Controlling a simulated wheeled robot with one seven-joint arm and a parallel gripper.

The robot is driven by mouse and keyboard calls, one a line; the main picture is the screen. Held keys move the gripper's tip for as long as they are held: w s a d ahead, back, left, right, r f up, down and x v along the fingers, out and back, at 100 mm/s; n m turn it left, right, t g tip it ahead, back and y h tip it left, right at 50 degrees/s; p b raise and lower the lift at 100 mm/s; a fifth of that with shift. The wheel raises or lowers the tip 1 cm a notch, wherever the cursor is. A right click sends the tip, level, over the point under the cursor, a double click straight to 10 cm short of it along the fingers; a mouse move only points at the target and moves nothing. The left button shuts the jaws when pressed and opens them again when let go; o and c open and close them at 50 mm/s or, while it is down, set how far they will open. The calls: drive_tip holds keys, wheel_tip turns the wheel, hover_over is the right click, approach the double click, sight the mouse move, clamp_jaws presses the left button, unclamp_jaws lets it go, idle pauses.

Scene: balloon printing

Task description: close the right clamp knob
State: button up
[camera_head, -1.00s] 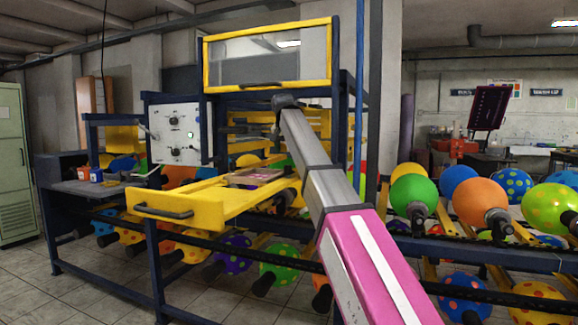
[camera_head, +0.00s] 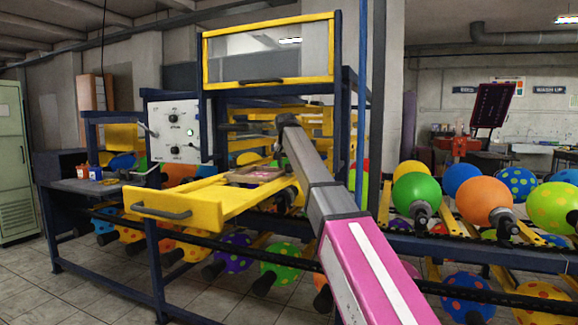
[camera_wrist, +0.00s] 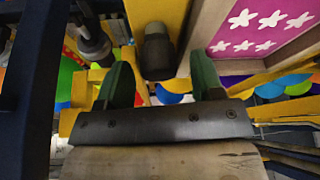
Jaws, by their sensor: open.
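A dark, round-ended clamp knob (camera_wrist: 158,48) sits on the yellow frame in the wrist view, beside the wooden-edged printing screen. The screen (camera_wrist: 265,28) is pink with white flowers. My gripper (camera_wrist: 161,72) is open, its two green fingers apart. The knob shows between and just beyond the fingertips, with gaps on both sides; I cannot tell how deep it lies between them. In the head view the screen (camera_head: 256,174) lies on the yellow pull-out tray (camera_head: 190,205). My arm hides the right side of the tray and the knob there.
A dark blue post (camera_wrist: 35,70) stands close at the left in the wrist view, with a dark cylindrical part (camera_wrist: 94,42) near it. Balloons (camera_head: 415,192) on holders line the rails at the right. A control panel (camera_head: 174,130) stands behind the tray.

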drive_tip(key=shift+w+f, duration=0.15)
drive_tip(key=shift+f, duration=0.1)
drive_tip(key=c, duration=0.9)
